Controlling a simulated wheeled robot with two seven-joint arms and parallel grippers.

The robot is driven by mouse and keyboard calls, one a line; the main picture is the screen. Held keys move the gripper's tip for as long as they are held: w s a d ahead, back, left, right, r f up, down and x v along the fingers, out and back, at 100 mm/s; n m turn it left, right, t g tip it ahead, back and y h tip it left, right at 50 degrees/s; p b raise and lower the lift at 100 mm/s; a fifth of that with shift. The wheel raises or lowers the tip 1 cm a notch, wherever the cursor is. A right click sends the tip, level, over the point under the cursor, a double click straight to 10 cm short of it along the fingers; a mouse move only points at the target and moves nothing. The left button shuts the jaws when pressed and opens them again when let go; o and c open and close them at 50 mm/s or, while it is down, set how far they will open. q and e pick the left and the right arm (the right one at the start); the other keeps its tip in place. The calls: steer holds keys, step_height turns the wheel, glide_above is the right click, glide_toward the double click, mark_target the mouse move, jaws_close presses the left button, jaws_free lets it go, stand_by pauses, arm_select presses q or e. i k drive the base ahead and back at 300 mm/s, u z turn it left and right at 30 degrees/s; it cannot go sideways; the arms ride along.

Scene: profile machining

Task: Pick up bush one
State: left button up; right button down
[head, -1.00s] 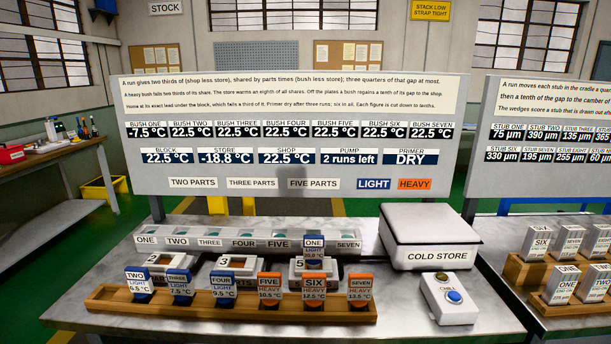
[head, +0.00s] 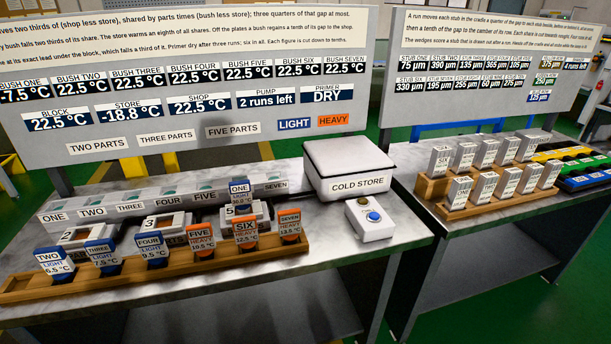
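Bush one (head: 240,194) carries a blue-and-white tag reading ONE, LIGHT. It is upright on or in the white block marked 5 (head: 262,212), behind bush six (head: 246,233). The other bushes, including two (head: 54,262), three (head: 102,254), four (head: 151,247), five (head: 201,239) and seven (head: 290,224), stand in a wooden rack (head: 180,269) along the bench front. Neither of my grippers shows in the head view.
A white box marked COLD STORE (head: 350,183) stands right of the bushes, with a blue-button control box (head: 371,217) before it. A grey numbered strip (head: 150,208) runs behind the blocks. A second bench holds stubs in a wooden stand (head: 484,203).

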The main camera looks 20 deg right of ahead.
mark_target(239, 190)
steer(key=k, duration=1.35)
steer(key=u, duration=0.5)
steer(key=i, duration=0.5)
steer(key=u, duration=0.55)
steer(key=i, duration=0.9)
steer(key=z, duration=0.45)
